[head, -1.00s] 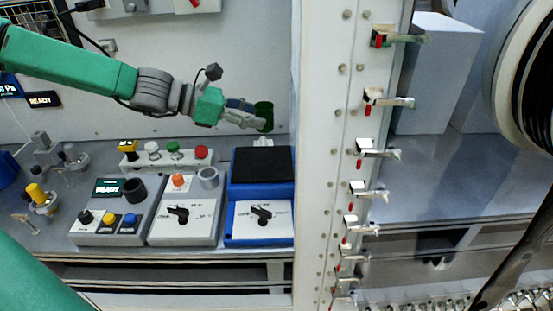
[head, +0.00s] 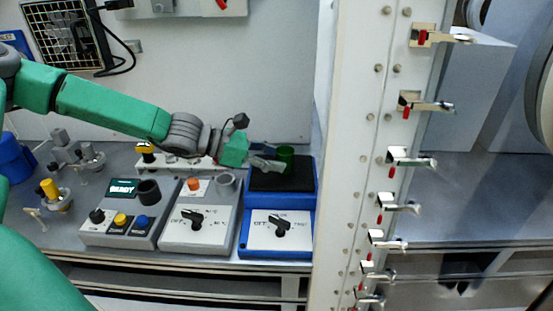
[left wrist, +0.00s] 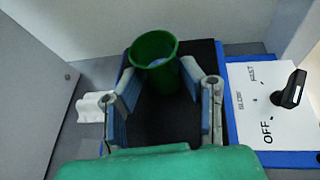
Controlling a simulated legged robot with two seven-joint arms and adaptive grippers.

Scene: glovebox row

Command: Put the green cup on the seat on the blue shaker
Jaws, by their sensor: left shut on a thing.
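The green cup (head: 287,155) is upright at the black seat (head: 300,180) of the blue shaker (head: 280,202). My left gripper (head: 274,162) is shut on the cup, coming from the left. In the left wrist view the cup (left wrist: 152,50) stands between the fingertips (left wrist: 158,80), towards the far end of the black seat (left wrist: 165,125). Its open rim faces up and something pale shows inside. I cannot tell whether its base touches the seat. The shaker's white panel with a black knob (head: 280,228) lies in front of the seat. My right gripper is not in view.
A white post (head: 345,180) with several red-tipped latches stands close right of the shaker. Grey devices with knobs (head: 197,217) and buttons (head: 125,220) stand to the left. A white wall rises behind. A white crumpled thing (left wrist: 92,106) lies beside the seat.

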